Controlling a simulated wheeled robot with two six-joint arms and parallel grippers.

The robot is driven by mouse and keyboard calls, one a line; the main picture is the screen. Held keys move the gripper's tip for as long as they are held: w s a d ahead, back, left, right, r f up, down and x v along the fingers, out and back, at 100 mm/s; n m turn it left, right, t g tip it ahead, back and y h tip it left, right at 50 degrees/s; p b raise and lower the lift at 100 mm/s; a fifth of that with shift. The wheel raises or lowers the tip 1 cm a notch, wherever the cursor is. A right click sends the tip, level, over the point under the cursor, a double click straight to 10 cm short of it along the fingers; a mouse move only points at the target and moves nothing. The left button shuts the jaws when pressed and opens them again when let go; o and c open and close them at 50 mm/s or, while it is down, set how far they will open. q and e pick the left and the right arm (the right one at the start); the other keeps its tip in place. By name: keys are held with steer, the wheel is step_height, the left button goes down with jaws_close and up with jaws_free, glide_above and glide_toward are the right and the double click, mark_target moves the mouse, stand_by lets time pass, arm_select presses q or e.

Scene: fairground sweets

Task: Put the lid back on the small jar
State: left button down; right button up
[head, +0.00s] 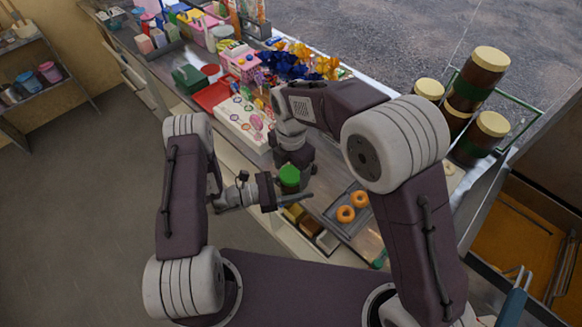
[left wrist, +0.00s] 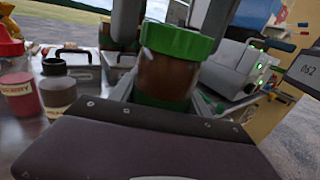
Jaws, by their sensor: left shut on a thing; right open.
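The small jar (left wrist: 165,78) has a brown body with green at its base and shows upright in the left wrist view. The green lid (left wrist: 178,40) sits on top of its mouth and looks about level; I cannot tell whether it is fully seated. The lid also shows in the head view (head: 289,176), where the jar's body is mostly hidden. My left gripper (head: 287,194) is shut on the jar, with a finger on each side. My right gripper (head: 291,164) is open and points down just above the lid; its fingertips are hard to make out.
A tray with orange doughnuts (head: 346,214) lies on the counter to the right. A white board of lollipops (head: 241,124) and a red tray (head: 211,95) are farther back. Large jars with cream lids (head: 487,125) stand at the far right. Bottles (left wrist: 57,86) show in the left wrist view.

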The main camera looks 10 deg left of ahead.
steer(key=c, duration=1.5)
steer(key=m, duration=0.8)
steer(key=shift+m, duration=0.3)
steer(key=m, duration=1)
steer(key=o, duration=1.6)
steer(key=shift+r, duration=0.1)
